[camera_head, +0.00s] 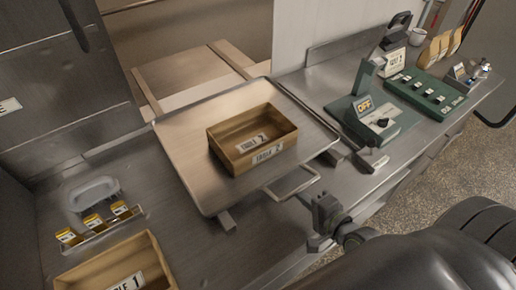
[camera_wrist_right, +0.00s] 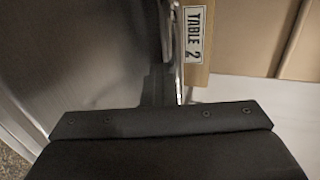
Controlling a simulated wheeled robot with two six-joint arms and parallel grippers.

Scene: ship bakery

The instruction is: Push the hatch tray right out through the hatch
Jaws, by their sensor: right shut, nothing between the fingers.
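The hatch tray (camera_head: 180,152) is a shallow flat tray with a raised rim, lying on the steel counter in front of the hatch opening (camera_head: 185,35). Its far edge lies over the near ends of two wooden rails. An open tan box (camera_head: 222,157) labelled TABLE 2 sits on it; its label also shows in the wrist view (camera_wrist_right: 195,35). A metal loop handle (camera_head: 293,187) sticks out from the tray's near side. My right gripper (camera_head: 318,204) is shut and empty, close to the handle; contact cannot be told. My left gripper is out of view.
Left on the counter are a TABLE 1 box (camera_head: 95,265), a rack of small yellow-labelled items (camera_head: 98,228) and a grey dish (camera_head: 92,193). Right are a green device marked OFF (camera_head: 375,120) and a green switch panel (camera_head: 425,95). Rails (camera_head: 232,60) lead into the hatch.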

